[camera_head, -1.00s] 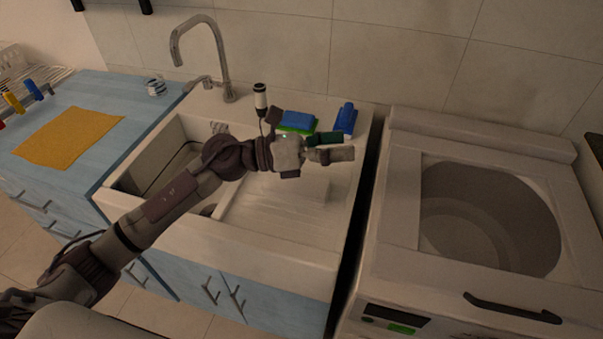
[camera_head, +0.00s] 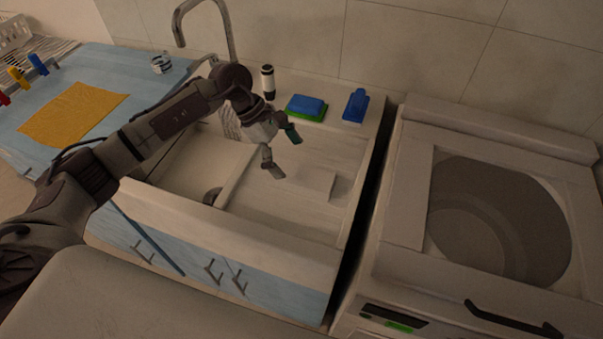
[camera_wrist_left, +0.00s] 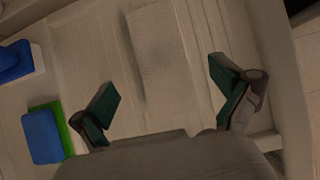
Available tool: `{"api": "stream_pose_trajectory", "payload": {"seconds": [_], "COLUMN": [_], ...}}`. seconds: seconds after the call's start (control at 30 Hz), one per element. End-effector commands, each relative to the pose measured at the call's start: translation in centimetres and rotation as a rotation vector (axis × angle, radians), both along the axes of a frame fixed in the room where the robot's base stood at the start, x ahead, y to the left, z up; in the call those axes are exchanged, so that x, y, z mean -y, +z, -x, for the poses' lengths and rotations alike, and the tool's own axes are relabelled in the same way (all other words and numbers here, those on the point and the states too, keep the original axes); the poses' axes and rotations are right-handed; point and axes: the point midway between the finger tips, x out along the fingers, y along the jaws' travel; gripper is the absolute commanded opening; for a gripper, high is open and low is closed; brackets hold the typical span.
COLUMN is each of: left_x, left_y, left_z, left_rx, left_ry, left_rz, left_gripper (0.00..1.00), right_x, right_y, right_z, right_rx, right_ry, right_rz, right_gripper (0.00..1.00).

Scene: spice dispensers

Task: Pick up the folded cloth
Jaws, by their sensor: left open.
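A pale, cream folded cloth (camera_head: 316,184) lies flat on the ribbed drainboard to the right of the sink basin. Its colour nearly matches the board. In the left wrist view the cloth (camera_wrist_left: 162,55) is a textured rectangle between and beyond the fingers, with its near end hidden by the gripper body. My left gripper (camera_head: 283,152) is open and empty, above the drainboard and to the left of the cloth in the head view. In the left wrist view its green-padded fingers (camera_wrist_left: 165,92) stand wide apart, not touching the cloth. My right gripper is not in view.
A blue and green sponge (camera_head: 306,106) and a blue object (camera_head: 355,105) sit on the sink's back ledge beside a dark-and-white bottle (camera_head: 268,82). The faucet (camera_head: 228,35) rises behind the basin. A top-opening washer (camera_head: 410,195) stands right. A yellow cloth (camera_head: 72,115) lies on the blue counter.

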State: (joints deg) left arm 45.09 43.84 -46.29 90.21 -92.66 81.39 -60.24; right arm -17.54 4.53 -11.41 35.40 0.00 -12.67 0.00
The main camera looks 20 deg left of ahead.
Motion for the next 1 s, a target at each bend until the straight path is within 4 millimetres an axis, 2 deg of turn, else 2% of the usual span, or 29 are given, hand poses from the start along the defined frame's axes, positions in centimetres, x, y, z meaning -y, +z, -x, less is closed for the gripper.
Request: {"api": "stream_pose_trajectory", "payload": {"seconds": [0.23, 0.37, 0.5, 0.77, 0.87, 1.0], "left_x": [1.2, 2.3, 3.1, 3.3, 3.3, 3.3], "left_y": [-1.4, -3.0, -4.6, -5.1, -5.1, -5.1], "left_z": [0.2, 0.4, 0.3, 0.3, 0.3, 0.3], "left_rx": [-0.002, -0.004, -0.001, 0.001, 0.001, 0.001], "left_ry": [0.000, 0.000, 0.001, 0.001, 0.001, 0.001], "left_rz": [0.003, 0.002, 0.001, 0.001, 0.001, 0.001], "left_gripper": [1.00, 1.00, 1.00, 1.00, 0.87, 0.63], "right_x": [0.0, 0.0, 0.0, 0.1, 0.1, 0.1], "right_y": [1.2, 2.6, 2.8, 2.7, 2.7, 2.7], "right_z": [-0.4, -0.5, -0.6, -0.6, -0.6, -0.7], "right_rx": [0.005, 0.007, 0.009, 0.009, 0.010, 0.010], "right_ry": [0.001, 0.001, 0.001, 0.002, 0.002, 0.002], "right_rz": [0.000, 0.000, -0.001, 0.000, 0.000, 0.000], "right_gripper": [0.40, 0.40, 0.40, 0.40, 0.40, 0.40]}}
